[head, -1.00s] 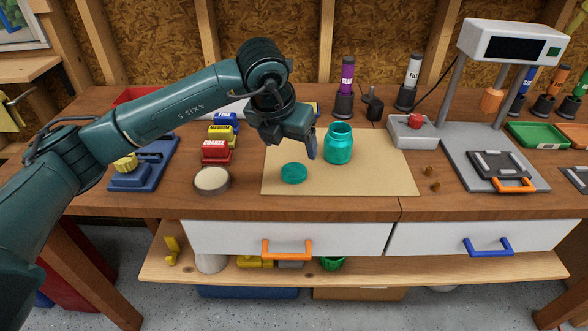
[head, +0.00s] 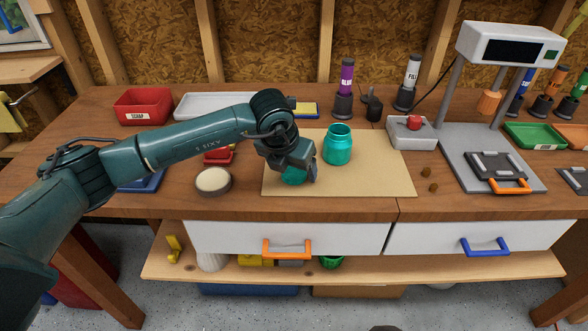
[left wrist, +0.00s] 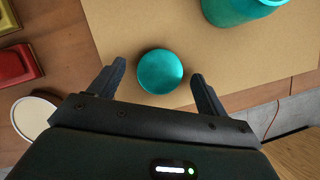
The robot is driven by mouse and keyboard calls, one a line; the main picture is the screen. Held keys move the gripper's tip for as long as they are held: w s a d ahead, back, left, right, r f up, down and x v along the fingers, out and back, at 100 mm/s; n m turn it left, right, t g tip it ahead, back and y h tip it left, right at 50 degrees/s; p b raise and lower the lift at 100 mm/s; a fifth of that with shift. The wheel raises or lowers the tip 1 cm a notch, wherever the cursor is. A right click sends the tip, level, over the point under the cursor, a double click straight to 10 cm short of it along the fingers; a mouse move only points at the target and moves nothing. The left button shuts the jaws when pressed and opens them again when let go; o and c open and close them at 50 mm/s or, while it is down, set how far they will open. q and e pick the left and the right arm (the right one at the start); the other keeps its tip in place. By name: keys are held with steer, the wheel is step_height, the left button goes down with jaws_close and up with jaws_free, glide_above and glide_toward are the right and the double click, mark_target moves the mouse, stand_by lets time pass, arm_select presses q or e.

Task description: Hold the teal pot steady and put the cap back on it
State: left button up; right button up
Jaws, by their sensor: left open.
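The teal pot (head: 338,146) stands upright and uncapped on a tan mat (head: 385,180). It also shows at the top of the left wrist view (left wrist: 235,8). The teal cap (head: 292,177) lies on the mat to the pot's left, mostly hidden by my left gripper in the head view. In the left wrist view the round cap (left wrist: 160,71) lies between and just beyond the fingertips. My left gripper (head: 312,174) is open, low over the cap, with one finger on each side; it also shows in the left wrist view (left wrist: 158,78). My right gripper is out of view.
A round tin with a pale top (head: 213,181) stands left of the mat. A grey box with a red button (head: 411,132) and a grey stand (head: 490,150) are to the right. A red scrap bin (head: 143,107) is at the back left. The mat's right part is clear.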

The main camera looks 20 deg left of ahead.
mark_target(293, 173)
arm_select(q)
steer(key=shift+f, duration=0.15)
steer(key=shift+c, duration=0.5)
steer(key=c, duration=1)
steer(key=shift+o, duration=0.2)
step_height(293, 173, up, 10)
steer(key=b, duration=0.1)
